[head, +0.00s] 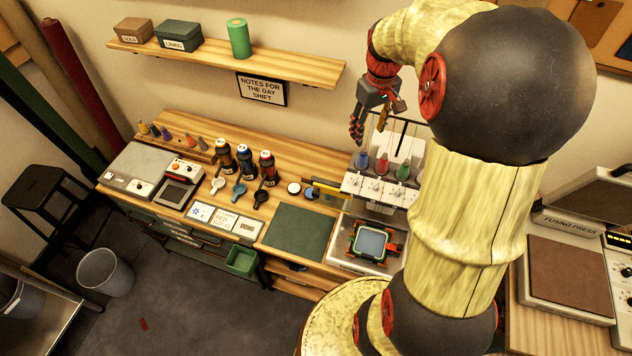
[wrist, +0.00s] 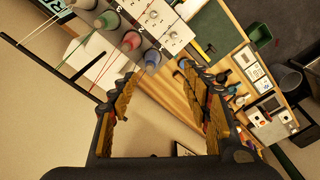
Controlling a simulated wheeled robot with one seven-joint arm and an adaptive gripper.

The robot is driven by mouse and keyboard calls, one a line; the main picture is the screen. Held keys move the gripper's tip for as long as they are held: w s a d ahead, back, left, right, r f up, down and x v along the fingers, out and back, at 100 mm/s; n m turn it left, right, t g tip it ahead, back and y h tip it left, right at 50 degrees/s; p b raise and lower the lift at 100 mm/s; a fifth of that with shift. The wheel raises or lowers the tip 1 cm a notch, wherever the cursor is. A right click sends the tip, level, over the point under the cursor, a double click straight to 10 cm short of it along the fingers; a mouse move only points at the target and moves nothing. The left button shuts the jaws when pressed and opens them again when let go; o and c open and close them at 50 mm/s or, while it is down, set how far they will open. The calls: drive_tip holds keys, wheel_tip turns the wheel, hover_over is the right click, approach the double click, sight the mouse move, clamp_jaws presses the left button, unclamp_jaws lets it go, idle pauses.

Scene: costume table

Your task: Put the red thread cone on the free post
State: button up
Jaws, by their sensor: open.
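My gripper (head: 370,120) is open and empty, raised above the back of the thread machine. In the wrist view its two fingers (wrist: 163,88) are spread wide with nothing between them. A red thread cone (head: 382,162) stands on the machine between a blue cone (head: 362,160) and a green cone (head: 402,171). In the wrist view the red cone (wrist: 130,41) is beyond the left fingertip, apart from it, and the blue cone (wrist: 151,58) is nearer. Small cones, one reddish (head: 188,140), stand on a rack at the left. I cannot make out a free post.
The machine (head: 352,184) has thin threads rising to a dark bar behind the cones. Several dark bottles (head: 245,163), scoops and a green mat (head: 299,232) are on the bench. A wall shelf (head: 230,67) holds boxes and a green roll. My arm hides the bench's right part.

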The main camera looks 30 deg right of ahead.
drive_tip(key=s+a+r+t, duration=0.15)
drive_tip(key=a+r, duration=0.25)
drive_tip(key=a, duration=0.4)
drive_tip(key=s+a+r+t, duration=0.15)
drive_tip(key=a+r, duration=0.25)
drive_tip(key=a, duration=0.4)
drive_tip(key=s+a+r+n+t, duration=0.1)
drive_tip(key=s+a+r, duration=0.1)
drive_tip(key=s+a, duration=0.9)
drive_tip(key=shift+a+t+y, duration=0.3)
drive_tip(key=shift+a+t, duration=0.1)
